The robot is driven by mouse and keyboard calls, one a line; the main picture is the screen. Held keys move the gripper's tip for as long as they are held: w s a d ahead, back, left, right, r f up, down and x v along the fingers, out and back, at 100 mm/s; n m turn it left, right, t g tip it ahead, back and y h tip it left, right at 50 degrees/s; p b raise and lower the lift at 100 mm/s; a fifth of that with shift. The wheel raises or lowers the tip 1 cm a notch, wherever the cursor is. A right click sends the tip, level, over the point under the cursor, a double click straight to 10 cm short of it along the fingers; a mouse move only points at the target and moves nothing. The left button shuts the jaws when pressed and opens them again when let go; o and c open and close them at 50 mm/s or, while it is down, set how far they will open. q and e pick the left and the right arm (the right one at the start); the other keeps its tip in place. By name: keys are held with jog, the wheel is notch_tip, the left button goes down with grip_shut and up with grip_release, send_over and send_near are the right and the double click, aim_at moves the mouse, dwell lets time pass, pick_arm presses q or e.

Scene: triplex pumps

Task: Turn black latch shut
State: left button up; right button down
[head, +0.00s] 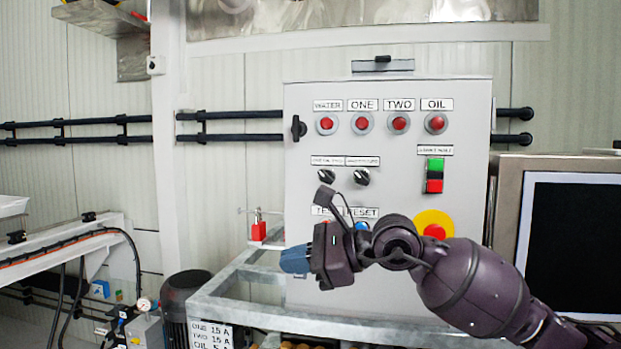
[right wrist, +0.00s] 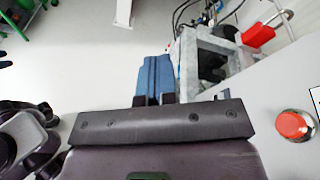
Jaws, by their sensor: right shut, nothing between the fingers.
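The black latch (head: 298,128) sits at the left edge of the grey control cabinet's front (head: 400,270), level with the top row of red lamps. My right gripper (head: 292,260) is below the latch, in front of the cabinet's lower left, pointing left. It is apart from the latch. In the right wrist view its blue fingers (right wrist: 153,78) are together with nothing between them. The latch does not show in the right wrist view.
A red padlock (head: 258,230) hangs left of the cabinet; it also shows in the right wrist view (right wrist: 257,36). A red emergency button (head: 434,231) is behind my right arm. A monitor (head: 570,240) stands at right. A metal frame (head: 225,300) runs below. Space left of the latch is open.

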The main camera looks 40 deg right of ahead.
jog(key=d+r+n+t+h, duration=0.3)
jog(key=r+h, duration=0.2)
jog(key=r, duration=0.6)
jog(key=t+h, duration=0.4)
jog(key=h, duration=0.2)
send_near(300, 119)
jog(key=s, duration=0.3)
jog(key=shift+s+r+n, duration=0.1)
jog(key=shift+s+n, duration=0.1)
jog(key=shift+n, duration=0.2)
jog(key=shift+w+d+p, duration=0.15)
jog(key=shift+w+p, duration=0.2)
jog(key=shift+w, duration=2.15)
jog(key=shift+w+d+p, duration=0.2)
jog(key=shift+w+p, duration=0.1)
jog(key=shift+w, duration=2.2)
jog(key=shift+r+g+p, duration=0.2)
jog(key=shift+g+p, duration=0.1)
jog(key=shift+g, duration=0.1)
jog(key=shift+n, duration=0.3)
